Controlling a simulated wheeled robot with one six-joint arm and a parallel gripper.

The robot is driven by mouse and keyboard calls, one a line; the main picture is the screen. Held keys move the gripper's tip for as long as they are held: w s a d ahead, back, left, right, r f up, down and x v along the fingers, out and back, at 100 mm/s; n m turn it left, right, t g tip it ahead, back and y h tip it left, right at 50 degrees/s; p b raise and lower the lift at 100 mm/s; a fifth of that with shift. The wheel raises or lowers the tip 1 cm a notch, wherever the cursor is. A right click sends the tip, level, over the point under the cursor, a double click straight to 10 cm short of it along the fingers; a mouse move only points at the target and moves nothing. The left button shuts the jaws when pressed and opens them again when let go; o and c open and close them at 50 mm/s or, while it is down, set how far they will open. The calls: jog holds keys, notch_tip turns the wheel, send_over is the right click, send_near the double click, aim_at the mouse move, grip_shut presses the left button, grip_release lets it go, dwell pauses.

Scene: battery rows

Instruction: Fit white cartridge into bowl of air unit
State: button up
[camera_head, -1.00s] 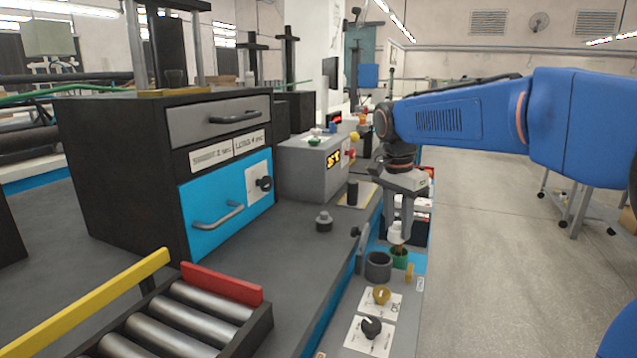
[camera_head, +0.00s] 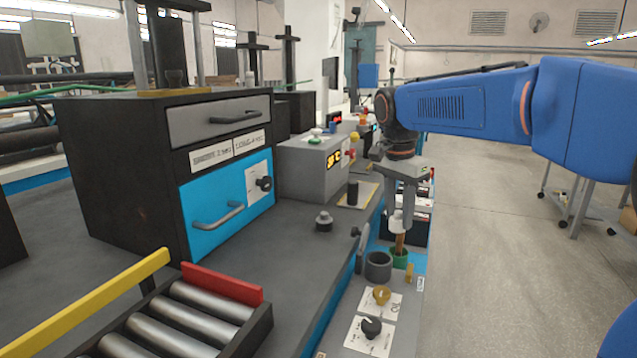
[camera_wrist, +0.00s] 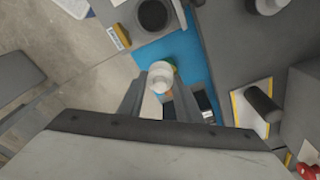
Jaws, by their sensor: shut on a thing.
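My gripper (camera_head: 399,215) points down over the near end of the bench's right side. It is shut on a piece with a white top (camera_head: 396,221) and a brown lower part (camera_head: 399,243). The piece is nearly upright, with its lower end at or inside a green cup (camera_head: 398,259); I cannot tell how deep. The white top also shows between the fingers in the wrist view (camera_wrist: 161,77), hiding most of the green cup. A grey open cup (camera_head: 378,267) stands just beside the green one and looks dark inside. I cannot tell which one is the air unit's bowl.
A yellow knob (camera_head: 381,295) and a black knob (camera_head: 371,326) sit on white plates in front. A grey control box (camera_head: 313,168) and a black cabinet with a blue drawer (camera_head: 226,214) stand to the left. A black cylinder (camera_head: 353,192) stands nearby. Open floor lies right.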

aim_at(398, 218)
notch_tip(398, 218, down, 4)
jog(key=shift+f, duration=0.15)
jog(key=shift+r, duration=3.35)
notch_tip(398, 218, down, 7)
jog(key=shift+r, duration=0.2)
notch_tip(398, 218, up, 6)
jog(key=shift+r, duration=0.25)
notch_tip(398, 218, down, 6)
jog(key=shift+r, duration=0.1)
jog(key=shift+s+f, duration=0.15)
jog(key=shift+f, duration=0.2)
jog(key=s+a+r+m, duration=0.5)
jog(key=s+r+m, duration=0.1)
jog(key=r, duration=0.1)
jog(key=shift+s+a+r+g, duration=0.2)
jog(key=shift+r+g, duration=0.1)
jog(key=shift+g, duration=0.1)
jog(key=shift+f, duration=0.15)
